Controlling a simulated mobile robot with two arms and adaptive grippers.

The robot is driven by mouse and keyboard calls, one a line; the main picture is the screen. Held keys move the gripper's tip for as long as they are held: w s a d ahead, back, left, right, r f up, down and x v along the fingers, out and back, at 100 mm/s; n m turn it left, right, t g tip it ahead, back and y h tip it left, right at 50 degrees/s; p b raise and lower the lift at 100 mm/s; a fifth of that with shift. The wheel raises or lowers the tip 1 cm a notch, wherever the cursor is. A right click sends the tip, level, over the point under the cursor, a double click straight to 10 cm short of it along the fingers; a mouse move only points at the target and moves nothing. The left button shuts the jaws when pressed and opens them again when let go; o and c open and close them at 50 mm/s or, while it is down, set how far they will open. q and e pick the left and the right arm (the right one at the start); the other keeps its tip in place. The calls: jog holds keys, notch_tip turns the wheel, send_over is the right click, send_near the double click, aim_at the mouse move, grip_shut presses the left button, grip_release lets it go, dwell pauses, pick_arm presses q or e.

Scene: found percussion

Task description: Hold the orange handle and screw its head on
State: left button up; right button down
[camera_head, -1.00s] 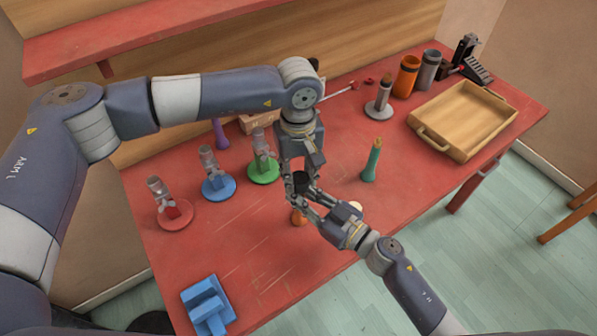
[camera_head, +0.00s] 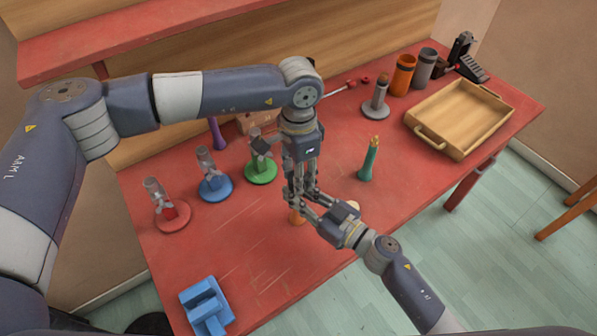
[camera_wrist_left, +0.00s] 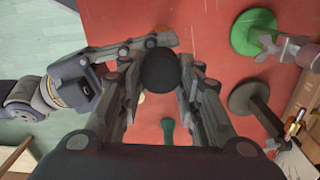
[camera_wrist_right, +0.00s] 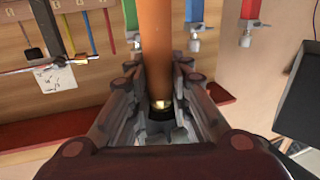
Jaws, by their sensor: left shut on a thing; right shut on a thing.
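The orange handle (camera_head: 296,217) stands upright near the middle of the table's front, its lower end showing under the grippers. My right gripper (camera_head: 305,208) is shut on it from the front right. In the right wrist view the orange handle (camera_wrist_right: 157,45) ends in a brass tip, with a black part right at the tip. My left gripper (camera_head: 301,190) points down from above, shut on the black head (camera_wrist_left: 159,70), which looks round in the left wrist view. The fingers hide the head in the head view. I cannot tell how far the tip is inside it.
A teal handle (camera_head: 369,160) stands to the right. Red (camera_head: 172,217), blue (camera_head: 215,189) and green (camera_head: 261,172) stands line the left. A blue block (camera_head: 206,306) lies front left. A wooden tray (camera_head: 440,143) and orange cup (camera_head: 403,75) are right. A pale round thing (camera_head: 353,205) sits beside my right gripper.

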pick_arm(q)
jog(key=o, duration=0.9)
jog(key=shift+r, duration=2.3)
jog(key=shift+c, duration=0.2)
